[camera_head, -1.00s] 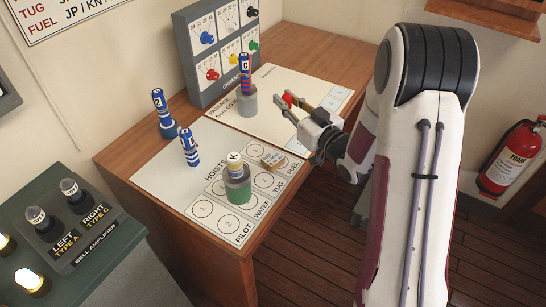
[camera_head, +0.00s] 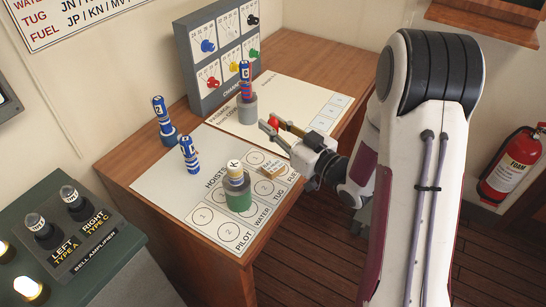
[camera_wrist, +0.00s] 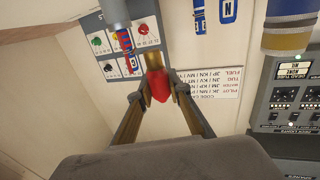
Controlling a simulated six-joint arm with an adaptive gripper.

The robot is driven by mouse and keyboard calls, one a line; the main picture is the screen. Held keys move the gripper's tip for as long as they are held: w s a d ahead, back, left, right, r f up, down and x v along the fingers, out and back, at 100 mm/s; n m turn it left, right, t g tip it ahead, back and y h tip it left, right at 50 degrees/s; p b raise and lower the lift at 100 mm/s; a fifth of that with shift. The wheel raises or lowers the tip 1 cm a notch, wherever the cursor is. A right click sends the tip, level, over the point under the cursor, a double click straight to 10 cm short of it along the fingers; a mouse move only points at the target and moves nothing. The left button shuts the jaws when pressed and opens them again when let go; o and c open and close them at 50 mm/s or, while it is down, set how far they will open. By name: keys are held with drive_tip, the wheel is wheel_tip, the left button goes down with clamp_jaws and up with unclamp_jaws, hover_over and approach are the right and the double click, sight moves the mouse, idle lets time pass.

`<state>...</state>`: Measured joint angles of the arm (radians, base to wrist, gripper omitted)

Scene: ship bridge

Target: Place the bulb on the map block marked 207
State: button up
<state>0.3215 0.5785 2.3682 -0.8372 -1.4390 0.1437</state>
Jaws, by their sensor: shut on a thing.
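A red bulb (camera_head: 285,126) is between the fingers of my gripper (camera_head: 269,130), which is shut on it above the near edge of the passage sheet. In the wrist view the red bulb (camera_wrist: 158,84) sits between the two fingertips (camera_wrist: 159,88). The block does not show clearly in the wrist view.
A green-based cylinder with a yellow and white top (camera_head: 237,190) stands left of the block. Blue-striped cylinders (camera_head: 189,153) and (camera_head: 163,120) stand farther left. A grey holder (camera_head: 246,108) bears a red-and-blue cylinder. A grey switch panel (camera_head: 222,52) stands behind.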

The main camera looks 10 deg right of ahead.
drive_tip(key=shift+f, duration=2.7)
drive_tip(key=shift+f, duration=2.05)
drive_tip(key=shift+f, duration=0.15)
drive_tip(key=o, duration=0.8)
drive_tip(key=shift+r, duration=0.2)
drive_tip(key=shift+v, duration=6)
